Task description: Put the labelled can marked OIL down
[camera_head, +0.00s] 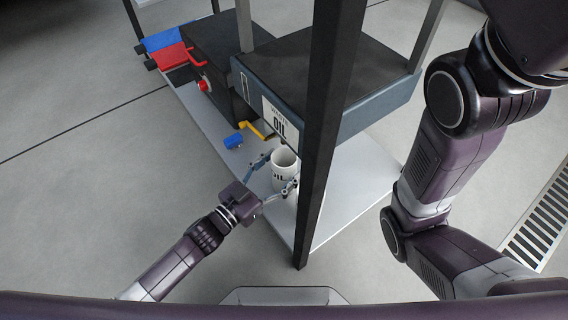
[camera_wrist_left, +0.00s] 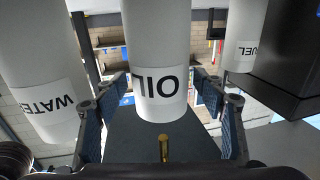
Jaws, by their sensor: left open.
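The white can marked OIL (camera_head: 284,176) appears to stand on the pale lower shelf (camera_head: 366,172). It also fills the middle of the left wrist view (camera_wrist_left: 155,50), its label facing my camera. My left gripper (camera_head: 271,174) is open, with one finger on either side of the can. In the left wrist view the fingers (camera_wrist_left: 160,125) stand apart from the can, with gaps showing on both sides. My right gripper is out of view; only its arm shows at the right.
The left wrist view shows a WATER can (camera_wrist_left: 42,75) at left and another labelled can (camera_wrist_left: 244,40) at right. A dark post (camera_head: 322,130) rises close beside the OIL can. A blue block (camera_head: 233,141) and a yellow-handled item (camera_head: 252,129) lie behind. An OIL sign (camera_head: 279,122) hangs above.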

